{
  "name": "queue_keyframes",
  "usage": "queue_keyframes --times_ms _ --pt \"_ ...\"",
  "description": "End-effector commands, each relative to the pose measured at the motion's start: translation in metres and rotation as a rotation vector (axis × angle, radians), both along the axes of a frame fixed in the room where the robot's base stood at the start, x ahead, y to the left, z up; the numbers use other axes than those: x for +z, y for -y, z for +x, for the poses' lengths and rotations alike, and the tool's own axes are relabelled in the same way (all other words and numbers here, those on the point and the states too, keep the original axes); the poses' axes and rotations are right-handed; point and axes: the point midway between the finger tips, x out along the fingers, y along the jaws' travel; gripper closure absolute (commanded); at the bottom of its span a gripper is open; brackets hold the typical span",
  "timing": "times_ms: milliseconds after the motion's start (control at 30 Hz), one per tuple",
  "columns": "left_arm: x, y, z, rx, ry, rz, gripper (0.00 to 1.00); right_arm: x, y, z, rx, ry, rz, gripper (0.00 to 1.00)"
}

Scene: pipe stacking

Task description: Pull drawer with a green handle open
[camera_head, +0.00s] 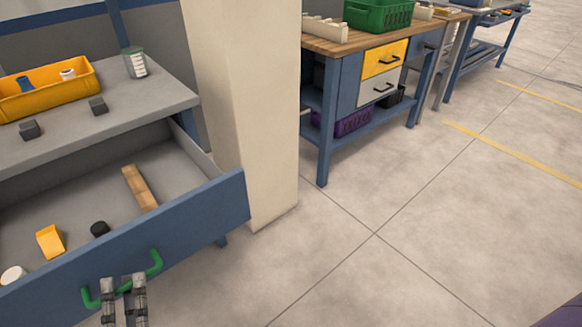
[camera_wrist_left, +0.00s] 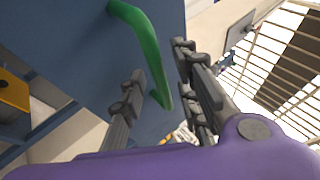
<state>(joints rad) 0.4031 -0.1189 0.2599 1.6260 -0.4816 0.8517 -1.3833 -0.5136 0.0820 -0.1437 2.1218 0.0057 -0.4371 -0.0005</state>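The blue drawer (camera_head: 185,222) stands well open below the grey worktop at the left, with its inside in plain view. Its green handle (camera_head: 155,264) is on the front face; the handle also shows in the left wrist view (camera_wrist_left: 143,40). My left gripper (camera_head: 123,281) is at the handle, its fingers in front of the handle's middle. In the left wrist view my left gripper (camera_wrist_left: 160,60) has its two fingers apart, one on each side of the handle. Whether they touch it I cannot tell. My right gripper is not in view.
In the drawer lie a wooden block (camera_head: 140,187), a yellow piece (camera_head: 50,241), a black piece (camera_head: 100,229) and a white round piece (camera_head: 13,275). A beige pillar (camera_head: 240,110) stands right beside the drawer. Open floor (camera_head: 400,245) lies to the right.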

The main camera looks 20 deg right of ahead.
Motion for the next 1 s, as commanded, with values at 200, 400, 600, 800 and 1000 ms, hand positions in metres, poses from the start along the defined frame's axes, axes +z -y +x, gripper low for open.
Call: queue_keyframes --times_ms 200,400,600,800,1000 --pt "-0.023 -0.007 -0.036 0.001 -0.006 0.000 0.71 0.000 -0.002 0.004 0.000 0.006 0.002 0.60" --pt "-0.044 -0.014 -0.070 0.002 -0.005 0.000 0.71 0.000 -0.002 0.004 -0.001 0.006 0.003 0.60" --pt "-0.056 -0.017 -0.091 0.002 -0.002 0.000 0.71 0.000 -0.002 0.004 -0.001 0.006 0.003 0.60" --pt "-0.058 -0.018 -0.096 0.002 -0.001 0.001 0.71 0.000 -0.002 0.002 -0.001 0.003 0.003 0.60" --pt "-0.058 -0.018 -0.096 0.002 -0.001 0.000 0.71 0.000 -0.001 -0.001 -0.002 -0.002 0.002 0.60"
